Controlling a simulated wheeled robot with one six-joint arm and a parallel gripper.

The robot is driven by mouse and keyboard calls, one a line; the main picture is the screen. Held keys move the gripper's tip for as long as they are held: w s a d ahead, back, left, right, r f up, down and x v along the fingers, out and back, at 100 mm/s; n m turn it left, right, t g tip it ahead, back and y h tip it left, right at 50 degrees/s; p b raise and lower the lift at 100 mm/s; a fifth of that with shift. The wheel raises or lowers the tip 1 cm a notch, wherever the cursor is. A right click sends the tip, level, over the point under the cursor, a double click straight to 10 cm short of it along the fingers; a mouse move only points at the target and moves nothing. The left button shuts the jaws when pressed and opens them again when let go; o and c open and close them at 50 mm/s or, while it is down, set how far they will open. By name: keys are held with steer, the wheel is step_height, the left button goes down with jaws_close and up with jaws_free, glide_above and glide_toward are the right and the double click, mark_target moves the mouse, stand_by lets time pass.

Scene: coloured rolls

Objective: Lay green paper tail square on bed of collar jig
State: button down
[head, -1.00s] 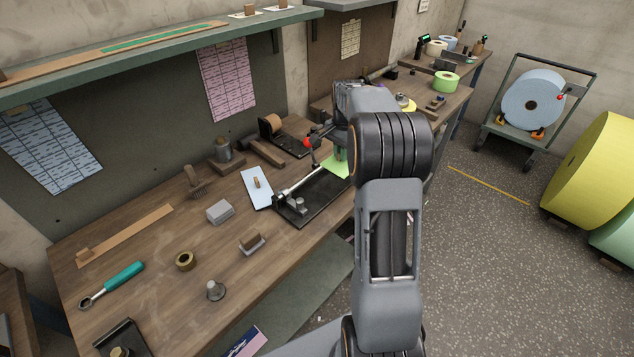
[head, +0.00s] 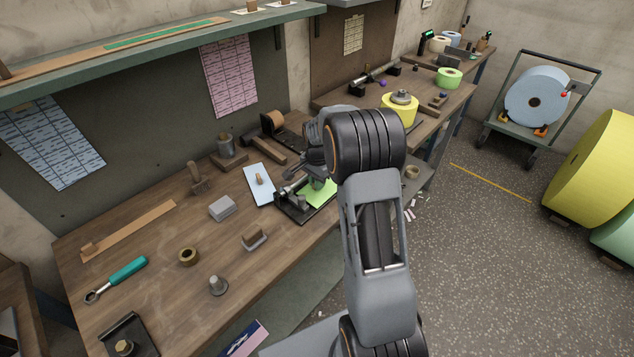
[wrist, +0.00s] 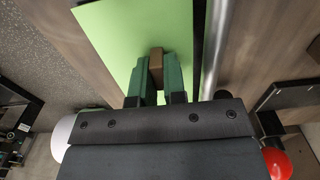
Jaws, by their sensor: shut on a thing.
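The collar jig (head: 288,213) has a dark flat bed and a steel rod, which also shows in the wrist view (wrist: 215,50). The green paper tail (head: 322,195) lies over the right part of the bed; I cannot tell whether it touches. In the wrist view the green paper (wrist: 112,38) lies beyond my gripper (wrist: 157,75), left of the rod, with a thin black strip between. My gripper's green fingers are shut on a small brown block (wrist: 156,62) that appears to belong to the paper. In the head view my arm hides the fingers.
A light blue sheet with a wooden grip (head: 258,185) lies just left of the jig. A grey block (head: 222,208) and a wooden-topped block (head: 255,238) are nearby. A red ball (wrist: 277,163) sits close beside my gripper.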

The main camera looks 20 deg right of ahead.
steer(key=shift+f, duration=0.2)
steer(key=c, duration=1.2)
jaws_free()
steer(key=shift+r, duration=0.1)
steer(key=s+a+r+n, duration=0.1)
steer(key=s+r, duration=0.1)
steer(key=r, duration=0.5)
steer(key=s+a+r+n, duration=0.1)
steer(key=s+a+r, duration=0.1)
steer(key=r, duration=0.6)
steer(key=s+a+n+t, duration=0.1)
steer(key=s+a+n, duration=0.1)
steer(key=s+n, duration=0.2)
steer(key=s+a+f+n+t, duration=0.1)
steer(key=s+a+n, duration=0.2)
steer(key=s, duration=0.5)
steer(key=s+a+n+t, duration=0.1)
steer(key=s+a+n, duration=0.2)
steer(key=s, duration=0.3)
steer(key=shift+s+a+f+n+t, duration=0.1)
steer(key=shift+s+n+t, duration=0.1)
steer(key=shift+n, duration=0.25)
steer(key=shift+s+f+n+t, duration=0.1)
steer(key=shift+s+n, duration=0.05)
steer(key=shift+n, duration=0.3)
